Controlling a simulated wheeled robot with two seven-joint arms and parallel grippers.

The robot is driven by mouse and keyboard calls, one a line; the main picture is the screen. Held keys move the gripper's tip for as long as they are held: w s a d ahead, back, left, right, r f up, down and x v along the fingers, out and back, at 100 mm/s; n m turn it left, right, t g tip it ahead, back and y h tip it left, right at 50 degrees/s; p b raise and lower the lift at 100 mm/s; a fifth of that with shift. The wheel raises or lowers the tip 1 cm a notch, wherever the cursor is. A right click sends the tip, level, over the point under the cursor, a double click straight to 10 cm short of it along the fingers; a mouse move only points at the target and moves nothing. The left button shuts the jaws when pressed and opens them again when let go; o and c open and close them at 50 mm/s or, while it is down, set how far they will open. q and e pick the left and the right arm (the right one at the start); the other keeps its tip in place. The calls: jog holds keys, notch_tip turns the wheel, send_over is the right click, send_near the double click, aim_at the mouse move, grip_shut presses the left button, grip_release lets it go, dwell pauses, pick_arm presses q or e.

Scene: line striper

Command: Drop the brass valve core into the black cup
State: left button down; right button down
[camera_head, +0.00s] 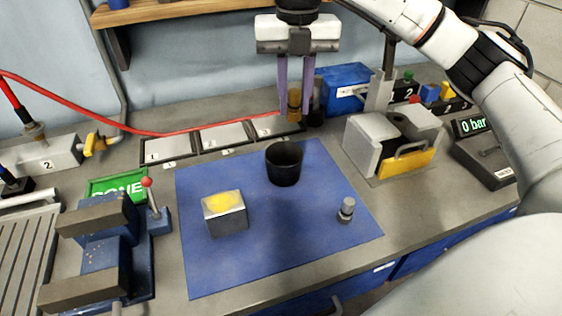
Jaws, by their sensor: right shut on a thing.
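The black cup (284,166) stands upright and open at the top on the blue mat, near its back middle. My right gripper (295,108) points down behind the cup, over the back of the bench. It is shut on the brass valve core (294,101), which sits upright between the two purple fingers. The core shows above and behind the cup in the picture; its exact height over the bench is hard to tell. My left gripper is not in view.
The blue mat (300,240) also bears a metal block with a yellow top (225,208) and a small grey fitting (347,209). Numbered trays (222,135) lie behind. A blue vise (105,250) is at left, a grey fixture (365,145) at right, a wooden shelf (180,10) above.

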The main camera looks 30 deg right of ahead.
jog(key=shift+s+f+b, duration=0.1)
jog(key=shift+f+b, duration=0.25)
jog(key=shift+f, duration=0.4)
notch_tip(320, 180, down, 4)
jog(key=b, duration=0.2)
jog(key=shift+f+b, duration=0.1)
jog(key=shift+b, duration=0.3)
jog(key=c, duration=1.4)
grip_release()
jog(key=shift+c, duration=0.2)
notch_tip(320, 180, up, 10)
jog(key=shift+r+p, duration=0.15)
jog(key=shift+p, duration=0.75)
